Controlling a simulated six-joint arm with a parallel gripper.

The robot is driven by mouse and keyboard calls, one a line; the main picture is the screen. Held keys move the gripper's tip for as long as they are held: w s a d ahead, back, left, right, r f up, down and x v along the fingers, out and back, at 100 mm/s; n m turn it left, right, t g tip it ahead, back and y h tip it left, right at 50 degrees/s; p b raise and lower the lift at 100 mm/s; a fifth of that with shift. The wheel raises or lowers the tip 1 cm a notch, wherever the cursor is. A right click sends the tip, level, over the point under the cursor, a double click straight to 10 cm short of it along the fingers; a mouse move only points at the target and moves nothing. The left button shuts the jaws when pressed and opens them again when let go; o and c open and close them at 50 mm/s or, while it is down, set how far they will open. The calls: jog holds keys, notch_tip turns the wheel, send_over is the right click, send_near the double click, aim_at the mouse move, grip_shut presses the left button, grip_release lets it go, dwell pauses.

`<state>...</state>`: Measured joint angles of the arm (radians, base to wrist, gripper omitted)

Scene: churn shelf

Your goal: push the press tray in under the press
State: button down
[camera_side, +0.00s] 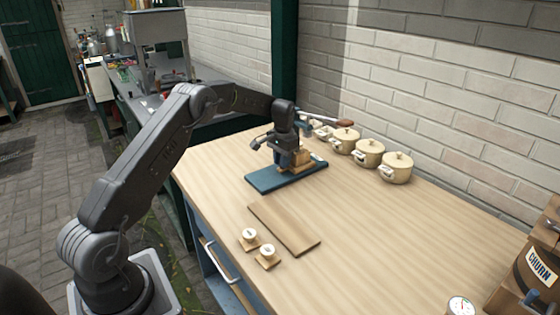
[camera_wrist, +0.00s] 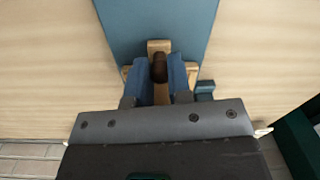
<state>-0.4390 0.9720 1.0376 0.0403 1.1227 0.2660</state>
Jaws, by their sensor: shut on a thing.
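A blue base board (camera_side: 262,184) lies on the table at the back, and it fills the upper middle of the wrist view (camera_wrist: 157,20). On it sits a light wooden piece (camera_side: 302,163), perhaps the press tray, which also shows around the fingers in the wrist view (camera_wrist: 158,46). My gripper (camera_side: 290,157) is low over the board, its blue fingers (camera_wrist: 161,76) closed around a dark brown knob (camera_wrist: 160,68) on the wooden piece. A lever with a brown grip (camera_side: 344,124) shows behind my gripper. My wrist hides much of the press, so its fit with the tray cannot be told.
Several cream lidded pots (camera_side: 369,155) stand along the wall to the right of the board. A flat wooden board (camera_side: 284,228) and two small pieces with white tops (camera_side: 249,236) lie in front. A churn (camera_side: 540,268) and a dial (camera_side: 460,306) are at right. The table's right middle is clear.

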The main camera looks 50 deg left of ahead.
jog(key=c, duration=1.1)
grip_release()
jog(key=shift+o, duration=0.2)
notch_tip(320, 180, up, 14)
jog(key=shift+d, duration=0.25)
jog(key=shift+c, duration=0.3)
